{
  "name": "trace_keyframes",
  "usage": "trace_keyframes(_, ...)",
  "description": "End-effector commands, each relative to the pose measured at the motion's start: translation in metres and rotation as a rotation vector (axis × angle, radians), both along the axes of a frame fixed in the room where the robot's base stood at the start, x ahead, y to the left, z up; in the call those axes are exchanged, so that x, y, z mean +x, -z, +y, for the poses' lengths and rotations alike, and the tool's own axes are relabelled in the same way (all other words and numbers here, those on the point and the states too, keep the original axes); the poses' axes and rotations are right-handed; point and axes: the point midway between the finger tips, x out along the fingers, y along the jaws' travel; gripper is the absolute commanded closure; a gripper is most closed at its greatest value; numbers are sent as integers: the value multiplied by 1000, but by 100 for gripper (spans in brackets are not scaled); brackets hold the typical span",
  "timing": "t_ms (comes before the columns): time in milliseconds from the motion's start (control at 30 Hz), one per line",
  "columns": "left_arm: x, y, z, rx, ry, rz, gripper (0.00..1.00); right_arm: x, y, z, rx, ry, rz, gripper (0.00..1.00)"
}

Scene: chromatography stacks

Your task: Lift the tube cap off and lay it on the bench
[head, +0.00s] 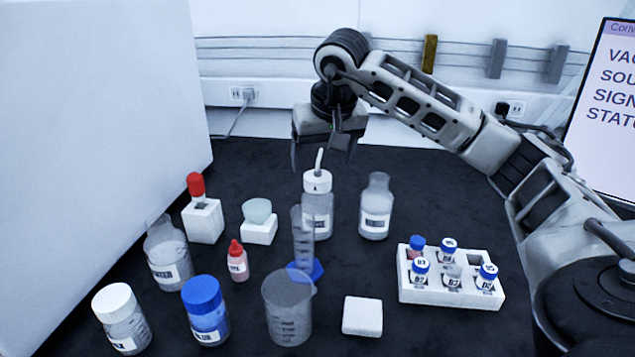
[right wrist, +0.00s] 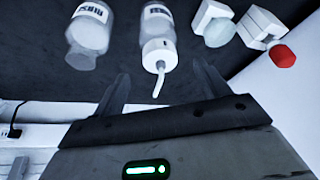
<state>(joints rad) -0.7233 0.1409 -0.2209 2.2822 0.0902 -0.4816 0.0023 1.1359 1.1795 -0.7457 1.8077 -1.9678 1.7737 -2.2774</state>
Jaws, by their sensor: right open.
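A white rack (head: 400,285) at the right of the bench holds several small tubes. Blue-edged caps with white tops show on some, such as the front-left tube cap (head: 420,265) and the right tube cap (head: 488,270). A greyish tube (head: 453,273) at the front middle seems to have no coloured cap. A red cap (head: 195,184) stands upright in a white block (head: 203,220) at the left; it also shows in the right wrist view (right wrist: 282,56). My right gripper (head: 322,160) is open and empty, over the wash bottle's spout, far from the rack. My left gripper is out of view.
The white-capped wash bottle (head: 317,215) stands below my right gripper, beside a clear bottle (head: 376,208). A graduated cylinder (head: 304,240), beaker (head: 288,308), blue-capped jar (head: 206,310) and white-capped jar (head: 122,320) stand nearer. Dark bench is free around the white slab (head: 362,316).

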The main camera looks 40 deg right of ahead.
Motion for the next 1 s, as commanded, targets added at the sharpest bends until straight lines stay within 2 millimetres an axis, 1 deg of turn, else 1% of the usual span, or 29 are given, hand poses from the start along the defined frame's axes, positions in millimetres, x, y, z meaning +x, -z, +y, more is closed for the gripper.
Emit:
trace_keyframes(167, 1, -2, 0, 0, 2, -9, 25, 4, 11, -2, 1, 1, 1, 25)
trace_keyframes(300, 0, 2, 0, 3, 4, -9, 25, 11, 31, -7, 1, 1, 4, 25)
trace_keyframes(467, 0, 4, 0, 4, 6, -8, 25, 19, 49, -11, 1, 0, 2, 25)
trace_keyframes(567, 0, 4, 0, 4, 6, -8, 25, 20, 53, -12, 0, 0, 0, 25)
trace_keyframes(767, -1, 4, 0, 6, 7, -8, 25, 21, 53, -12, 0, 0, -1, 25)
trace_keyframes(800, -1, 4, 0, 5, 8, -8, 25, 21, 53, -12, 0, 0, -1, 36)
trace_keyframes(867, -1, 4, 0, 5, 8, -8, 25, 21, 53, -12, 0, 0, -1, 53)
trace_keyframes(900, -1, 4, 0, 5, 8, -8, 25, 21, 52, -12, 0, 0, -1, 64)
trace_keyframes(933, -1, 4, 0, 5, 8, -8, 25, 20, 53, -12, 0, 0, -1, 72)
trace_keyframes(967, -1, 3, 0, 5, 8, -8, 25, 21, 52, -12, 0, 0, -1, 74)
trace_keyframes(1000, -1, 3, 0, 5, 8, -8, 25, 21, 52, -12, 0, 0, -1, 74)
